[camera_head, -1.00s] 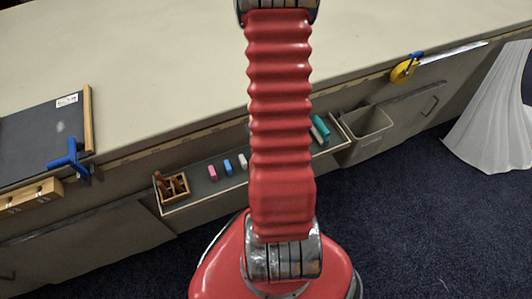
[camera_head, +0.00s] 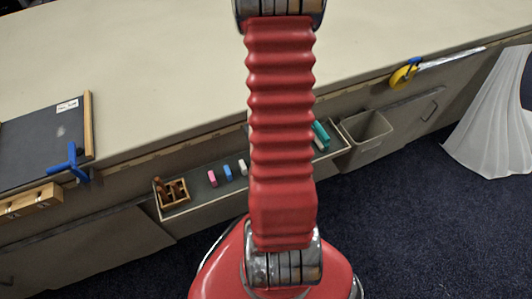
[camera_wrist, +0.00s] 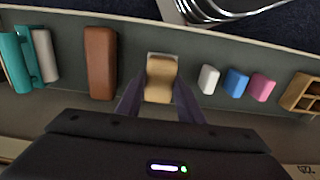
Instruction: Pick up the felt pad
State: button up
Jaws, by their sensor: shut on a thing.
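The felt pad (camera_wrist: 160,72), a small tan block with a pale edge at its far end, is in the narrow grey tray, in the middle of the wrist view. My gripper (camera_wrist: 158,88) has its two dark fingers on either side of the pad and is shut on it. Part of the pad's near end is low between the fingers. I cannot tell whether the pad is lifted clear of the tray floor. In the head view my red arm hides the pad and the gripper.
The tray (camera_head: 200,200) hangs along the table's front edge. A brown block (camera_wrist: 101,62) lies left of the pad; white (camera_wrist: 208,79), blue (camera_wrist: 236,82) and pink (camera_wrist: 263,87) pieces lie right. A wooden holder (camera_head: 173,192) and a grey bin (camera_head: 367,131) are at the ends.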

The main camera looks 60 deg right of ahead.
notch_tip(320, 180, up, 7)
jog(key=shift+r, duration=0.15)
dwell(0.7)
